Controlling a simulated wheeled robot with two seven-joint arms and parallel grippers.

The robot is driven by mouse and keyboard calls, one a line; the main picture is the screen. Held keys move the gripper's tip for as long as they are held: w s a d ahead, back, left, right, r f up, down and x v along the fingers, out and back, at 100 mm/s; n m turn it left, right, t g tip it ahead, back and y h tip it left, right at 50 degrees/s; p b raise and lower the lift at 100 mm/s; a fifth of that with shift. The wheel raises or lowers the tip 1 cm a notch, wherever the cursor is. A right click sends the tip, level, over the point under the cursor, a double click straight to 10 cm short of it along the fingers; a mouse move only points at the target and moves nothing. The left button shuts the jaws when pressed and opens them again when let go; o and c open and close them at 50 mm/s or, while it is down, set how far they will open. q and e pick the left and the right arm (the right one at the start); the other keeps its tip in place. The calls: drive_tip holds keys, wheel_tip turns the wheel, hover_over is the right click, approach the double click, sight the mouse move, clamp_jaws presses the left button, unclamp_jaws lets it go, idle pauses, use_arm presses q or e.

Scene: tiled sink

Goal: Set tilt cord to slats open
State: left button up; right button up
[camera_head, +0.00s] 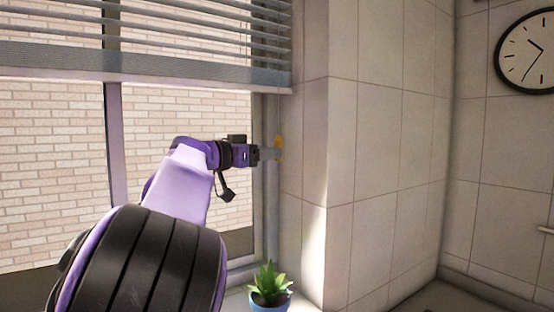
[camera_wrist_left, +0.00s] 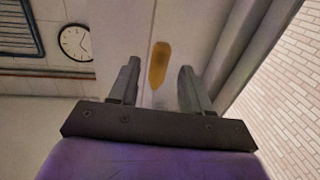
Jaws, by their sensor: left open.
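The tilt cord's yellow-orange pull (camera_head: 279,142) hangs at the right side of the window, close to the tiled wall edge. The blind's slats (camera_head: 200,22) show above it, with gaps between them. My left gripper (camera_head: 272,153) reaches to the pull from the left. In the left wrist view the pull (camera_wrist_left: 159,64) stands between and a little beyond the two open fingers (camera_wrist_left: 157,85), with space on both sides. The thin cord itself is hard to make out. My right gripper is not in view.
A small potted plant (camera_head: 269,287) in a blue pot stands on the sill below my arm. The window frame (camera_head: 272,210) and tiled wall (camera_head: 305,160) are close beside the gripper. A round clock (camera_head: 526,52) hangs on the right wall.

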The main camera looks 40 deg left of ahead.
use_arm(q)
drive_tip(key=b+v, duration=0.1)
drive_tip(key=v, duration=0.4)
drive_tip(key=shift+s+f, duration=0.1)
drive_tip(key=shift+s, duration=0.15)
